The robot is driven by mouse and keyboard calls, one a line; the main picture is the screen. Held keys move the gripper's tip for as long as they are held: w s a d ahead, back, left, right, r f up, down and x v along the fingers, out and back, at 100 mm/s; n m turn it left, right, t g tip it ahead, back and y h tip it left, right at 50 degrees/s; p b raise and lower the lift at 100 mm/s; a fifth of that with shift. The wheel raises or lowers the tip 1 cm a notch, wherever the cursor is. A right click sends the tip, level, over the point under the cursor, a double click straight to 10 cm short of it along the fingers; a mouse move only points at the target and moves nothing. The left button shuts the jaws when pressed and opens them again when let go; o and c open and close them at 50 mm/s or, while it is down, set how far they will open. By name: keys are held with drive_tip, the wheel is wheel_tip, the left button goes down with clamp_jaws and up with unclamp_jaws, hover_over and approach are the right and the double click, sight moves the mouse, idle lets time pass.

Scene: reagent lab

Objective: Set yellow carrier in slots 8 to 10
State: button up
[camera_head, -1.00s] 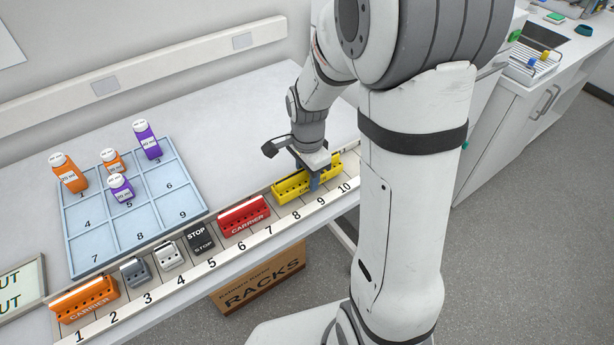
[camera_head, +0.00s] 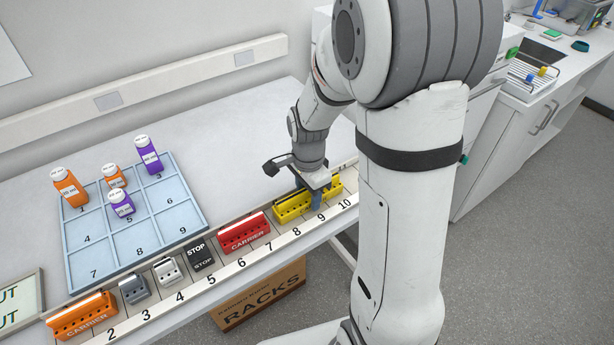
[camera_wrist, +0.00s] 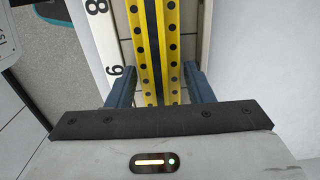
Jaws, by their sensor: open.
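The yellow carrier (camera_head: 292,207) sits on the numbered rail (camera_head: 262,252) at the right, behind the labels 8, 9 and 10. My gripper (camera_head: 317,199) is over it, pointing down. In the wrist view the yellow carrier (camera_wrist: 158,45) runs between the two blue fingers of my gripper (camera_wrist: 160,88). A gap shows between each finger and the carrier, so the jaws are open around it. The labels 8 and 9 show beside it in the wrist view. Whether the carrier is fully seated is hidden by my gripper.
On the rail to the left stand a red carrier (camera_head: 243,233), a black stop block (camera_head: 200,254), white (camera_head: 168,270) and grey (camera_head: 134,287) pieces and an orange carrier (camera_head: 82,315). A blue grid tray (camera_head: 134,267) holds several bottles. The bench behind is clear.

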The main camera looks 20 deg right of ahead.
wheel_tip(320, 180, up, 11)
drive_tip(key=shift+s+r, duration=0.1)
drive_tip(key=shift+r, duration=0.1)
drive_tip(key=s+r+n+t, duration=0.3)
drive_tip(key=s+n, duration=1.1)
